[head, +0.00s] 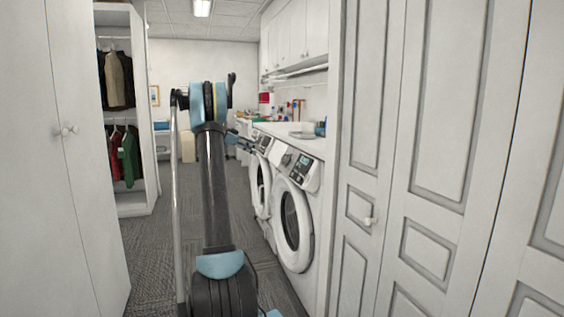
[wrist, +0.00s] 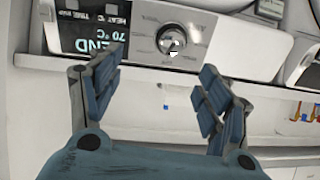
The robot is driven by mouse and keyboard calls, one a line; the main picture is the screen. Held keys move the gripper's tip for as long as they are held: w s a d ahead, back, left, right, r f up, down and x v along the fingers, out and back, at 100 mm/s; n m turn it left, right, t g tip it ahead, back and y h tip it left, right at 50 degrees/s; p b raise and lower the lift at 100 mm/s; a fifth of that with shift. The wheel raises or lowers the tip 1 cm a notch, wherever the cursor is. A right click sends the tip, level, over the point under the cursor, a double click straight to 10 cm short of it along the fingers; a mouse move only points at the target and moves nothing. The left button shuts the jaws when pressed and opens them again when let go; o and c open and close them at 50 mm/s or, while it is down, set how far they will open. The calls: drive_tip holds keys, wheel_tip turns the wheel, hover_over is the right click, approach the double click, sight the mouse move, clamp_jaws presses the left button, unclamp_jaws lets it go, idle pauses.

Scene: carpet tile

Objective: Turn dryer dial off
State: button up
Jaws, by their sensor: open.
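A round silver dial (wrist: 172,42) sits on a white control panel in the wrist view, beside a dark display that reads END and 70 °C upside down. My gripper (wrist: 162,75) is open and empty, its blue fingers spread to either side below the dial, apart from it in the picture. In the head view my gripper (head: 240,139) reaches from behind my arm toward the panel of the farther front-loading machine (head: 262,187). A nearer front-loading machine (head: 293,226) stands beside it. Which one is the dryer is not clear from the head view.
A white counter (head: 290,137) with small items runs above the machines. White panelled doors (head: 372,221) fill the right side. An open wardrobe (head: 135,205) with hanging clothes stands at left. The carpet (head: 146,240) between is clear apart from my own body.

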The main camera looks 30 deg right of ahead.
drive_tip(key=w+d+f+m, duration=0.1)
drive_tip(key=w+d, duration=0.2)
drive_tip(key=h, duration=0.1)
approach(283, 158)
drive_tip(key=shift+m+g, duration=0.3)
drive_tip(key=x, duration=1)
drive_tip(key=shift+w+d+f, duration=0.1)
drive_tip(key=shift+w, duration=0.25)
drive_tip(key=c, duration=1.1)
